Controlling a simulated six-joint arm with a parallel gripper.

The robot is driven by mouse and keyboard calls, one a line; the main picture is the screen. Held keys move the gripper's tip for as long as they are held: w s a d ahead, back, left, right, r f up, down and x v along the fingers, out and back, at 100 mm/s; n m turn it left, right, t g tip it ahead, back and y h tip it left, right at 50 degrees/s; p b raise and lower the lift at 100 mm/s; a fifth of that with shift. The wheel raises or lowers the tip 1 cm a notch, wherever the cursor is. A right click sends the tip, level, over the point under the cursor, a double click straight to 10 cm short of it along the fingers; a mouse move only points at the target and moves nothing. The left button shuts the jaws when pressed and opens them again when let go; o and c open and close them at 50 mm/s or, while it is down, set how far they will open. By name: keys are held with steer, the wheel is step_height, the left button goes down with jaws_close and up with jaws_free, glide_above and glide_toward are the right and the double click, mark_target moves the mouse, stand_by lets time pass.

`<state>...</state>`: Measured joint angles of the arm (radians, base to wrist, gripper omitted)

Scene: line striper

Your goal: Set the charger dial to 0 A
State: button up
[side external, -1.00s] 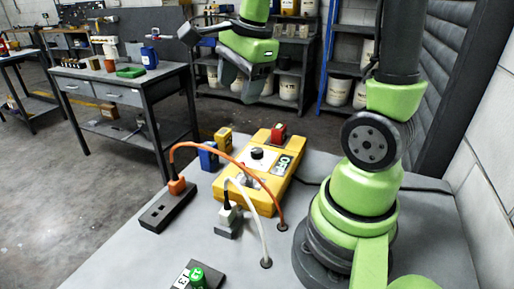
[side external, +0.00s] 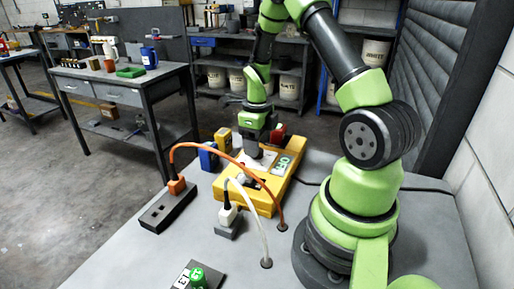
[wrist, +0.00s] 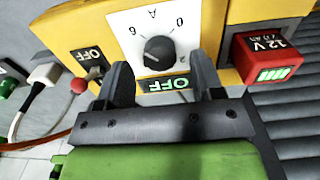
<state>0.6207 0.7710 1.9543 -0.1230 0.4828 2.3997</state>
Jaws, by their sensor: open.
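The yellow charger (side external: 262,201) lies on the grey table, and it also shows in the wrist view (wrist: 110,45). Its black dial knob (wrist: 158,50) sits on a white scale plate (wrist: 125,20) marked 0, A and other numbers. I cannot clearly tell which mark the knob's pointer faces. A green OFF display (wrist: 169,84) is beside the dial. My gripper (wrist: 163,78) is open and empty, its two fingers either side of the display, just short of the knob. In the side view my gripper (side external: 254,148) points down over the charger and hides the dial.
A red-tipped lever (wrist: 79,85) with a black OFF label (wrist: 87,56) is left of my gripper. Orange (side external: 236,158) and white (side external: 255,216) cables arch in front. A blue block (side external: 208,158) stands at left.

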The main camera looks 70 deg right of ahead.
steer(key=shift+f, duration=1)
steer(key=shift+c, duration=0.4)
steer(key=c, duration=0.8)
steer(key=shift+c, duration=0.2)
